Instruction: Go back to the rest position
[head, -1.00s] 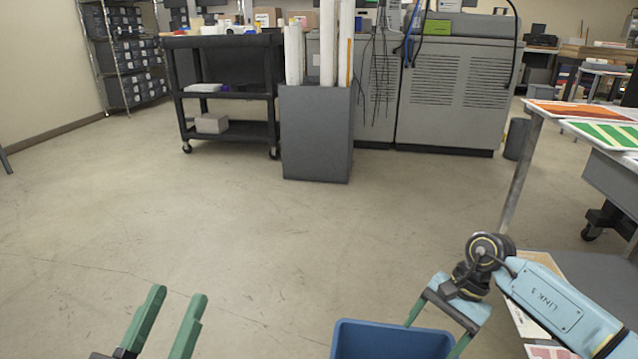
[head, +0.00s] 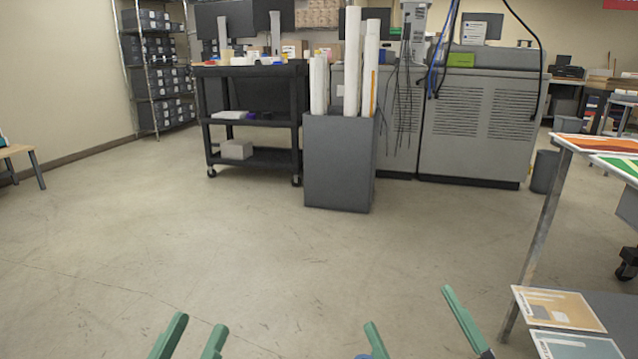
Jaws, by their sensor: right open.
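My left gripper (head: 200,325) shows at the bottom edge, left of centre. Its two green fingers stand apart with bare floor between them, so it is open and empty. My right gripper (head: 410,308) is at the bottom edge, right of centre. Its green fingers are spread wide with floor between them, open and empty. Both gripper bodies are below the picture. A small blue patch shows at the bottom by the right gripper's left finger; I cannot tell what it is.
A table (head: 550,203) with coloured sheets stands at the right, with more sheets (head: 558,308) on its lower shelf. Ahead are a black cart (head: 252,121), a grey bin (head: 338,165) of rolls and a grey machine (head: 470,125). The floor (head: 200,240) between is clear.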

